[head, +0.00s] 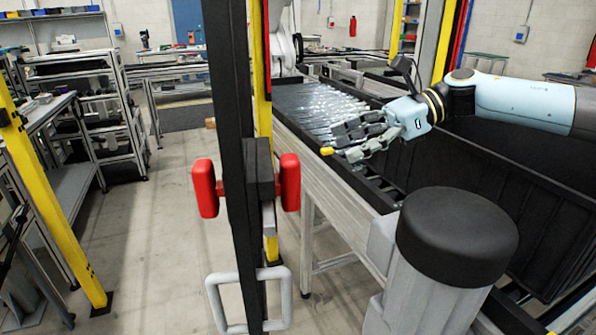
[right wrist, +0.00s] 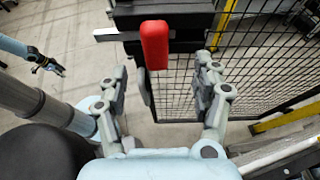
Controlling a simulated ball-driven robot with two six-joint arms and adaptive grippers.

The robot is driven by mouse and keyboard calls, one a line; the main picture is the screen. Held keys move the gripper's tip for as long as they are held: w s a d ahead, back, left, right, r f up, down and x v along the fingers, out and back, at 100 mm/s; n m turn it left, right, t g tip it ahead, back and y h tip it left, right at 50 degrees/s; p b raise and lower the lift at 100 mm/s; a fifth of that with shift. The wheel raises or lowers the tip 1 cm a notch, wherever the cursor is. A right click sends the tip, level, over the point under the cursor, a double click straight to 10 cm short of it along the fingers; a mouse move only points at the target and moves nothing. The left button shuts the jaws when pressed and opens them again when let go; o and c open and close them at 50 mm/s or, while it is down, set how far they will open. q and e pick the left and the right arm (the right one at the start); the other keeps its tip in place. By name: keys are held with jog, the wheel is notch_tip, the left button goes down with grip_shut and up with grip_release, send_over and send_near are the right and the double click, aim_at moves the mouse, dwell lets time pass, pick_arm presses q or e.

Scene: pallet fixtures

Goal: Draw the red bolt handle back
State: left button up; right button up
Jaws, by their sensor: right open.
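Two red handles flank a black box on the dark post in the head view, a left one (head: 205,188) and a right one (head: 290,182). The right wrist view shows one red handle (right wrist: 155,45) upright, with a flat metal bar (right wrist: 112,35) running left from it. My right gripper (head: 345,142) is open and empty, to the right of the handles and apart from them. In the right wrist view its fingers (right wrist: 162,85) are spread, with the red handle ahead between them. My left gripper (right wrist: 45,62) shows small at the left there; its jaws are unclear.
A grey loop handle (head: 250,300) sits low on the post. A roller conveyor (head: 300,100) runs behind and below my right gripper. A black mesh fence (right wrist: 270,65) is beyond the fingers at the right. The floor (head: 165,240) left of the post is clear.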

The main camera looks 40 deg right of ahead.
aim_at(296, 167)
jog(key=p+x, duration=0.1)
jog(key=x, duration=0.5)
jog(key=p+x, duration=0.1)
jog(key=x, duration=0.3)
jog(key=shift+s+a+r+p, duration=0.3)
jog(key=shift+a+r+p, duration=0.05)
jog(key=shift+w+a+f, duration=0.15)
jog(key=shift+a+f, duration=0.05)
jog(key=c, duration=0.4)
pick_arm(q)
jog(key=s+a+r, duration=0.2)
jog(key=s, duration=0.1)
jog(key=shift+r, duration=0.25)
pick_arm(e)
grip_shut()
